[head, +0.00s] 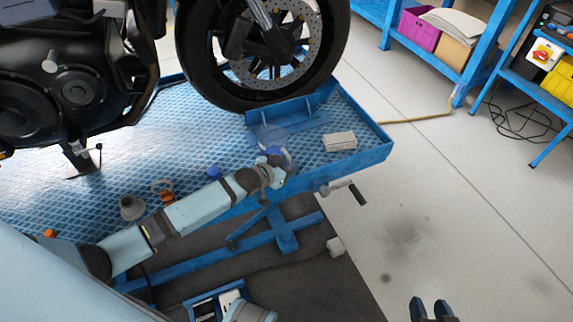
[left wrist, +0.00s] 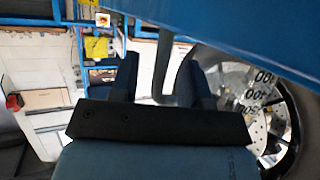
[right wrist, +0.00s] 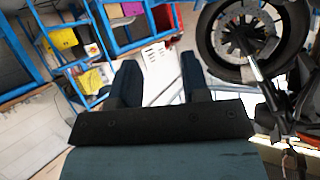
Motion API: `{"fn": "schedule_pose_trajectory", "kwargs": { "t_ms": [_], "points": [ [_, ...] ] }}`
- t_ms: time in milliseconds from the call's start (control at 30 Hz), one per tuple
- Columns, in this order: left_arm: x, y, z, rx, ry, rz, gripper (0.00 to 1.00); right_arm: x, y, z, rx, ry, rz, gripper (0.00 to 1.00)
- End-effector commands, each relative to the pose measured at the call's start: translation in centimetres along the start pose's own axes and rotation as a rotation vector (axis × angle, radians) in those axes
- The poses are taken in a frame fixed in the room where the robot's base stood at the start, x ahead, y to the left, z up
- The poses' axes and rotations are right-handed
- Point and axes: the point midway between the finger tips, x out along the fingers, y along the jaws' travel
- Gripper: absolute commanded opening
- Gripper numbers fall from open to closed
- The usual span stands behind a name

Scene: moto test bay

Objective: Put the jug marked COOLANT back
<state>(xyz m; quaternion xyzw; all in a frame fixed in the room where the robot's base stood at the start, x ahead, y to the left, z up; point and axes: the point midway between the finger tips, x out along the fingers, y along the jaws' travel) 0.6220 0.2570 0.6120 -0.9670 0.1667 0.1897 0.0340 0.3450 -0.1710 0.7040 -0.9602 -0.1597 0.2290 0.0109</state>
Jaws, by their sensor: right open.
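I cannot make out a jug marked COOLANT in any view. My left arm reaches over the blue lift platform (head: 362,153), and its gripper (head: 277,152) is near the platform's front edge, below the front wheel. In the left wrist view its fingers (left wrist: 165,75) are apart; a dark shape shows behind the gap, and I cannot tell what it is. My right gripper (head: 432,308) is low over the floor at the bottom right. In the right wrist view its fingers (right wrist: 162,78) are open, with nothing between them.
The motorcycle's front wheel (head: 262,50) stands on the platform. A pale block (head: 340,142), a grey cup-like part (head: 131,207) and a blue cap (head: 213,172) lie on it. A magenta bin (head: 418,30) sits on blue shelving. A crank handle (head: 357,193) sticks out.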

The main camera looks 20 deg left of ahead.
Motion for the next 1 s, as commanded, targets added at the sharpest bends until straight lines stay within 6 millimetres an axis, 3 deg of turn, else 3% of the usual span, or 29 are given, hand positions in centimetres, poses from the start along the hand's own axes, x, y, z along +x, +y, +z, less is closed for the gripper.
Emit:
{"fn": "schedule_pose_trajectory", "kwargs": {
  "t_ms": [333,467,700,1000],
  "points": [
    [0.0,0.0,0.1,-0.001,-0.002,0.000,0.43,0.0,-0.3,-0.6,0.010,0.024,-0.007,0.43],
    [-3.3,0.0,-0.1,0.000,-0.004,0.001,0.43,-0.5,-0.3,-2.2,-0.003,0.031,-0.005,0.43],
    [-9.1,0.1,-0.1,-0.001,-0.004,0.001,0.43,-0.7,0.1,-1.1,-0.006,-0.025,0.014,0.43],
    [-13.3,0.0,0.0,-0.001,-0.001,0.000,0.43,-0.6,0.4,-0.5,-0.013,-0.046,0.025,0.43]
  ]
}}
